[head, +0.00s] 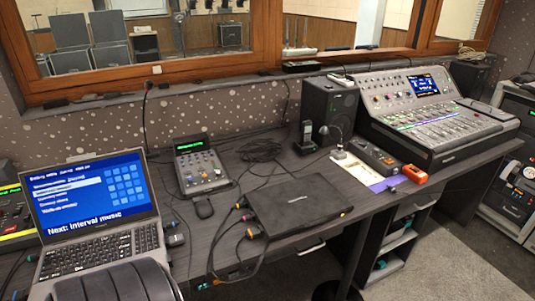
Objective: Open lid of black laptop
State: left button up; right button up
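The black laptop (297,204) lies on the dark desk near its front edge, right of the picture's middle. Its lid is shut and flat, with a small logo on top. Cables and plugs reach its left side. Neither of my grippers is in view, and nothing touches the lid.
An open laptop (90,208) with a lit blue screen stands at left. Loose cables (262,150), a speaker (329,112), an orange device (415,174) and a large lighting console (430,115) lie behind and right.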

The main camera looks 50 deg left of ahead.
aim_at(307, 202)
jog(key=u, duration=1.25)
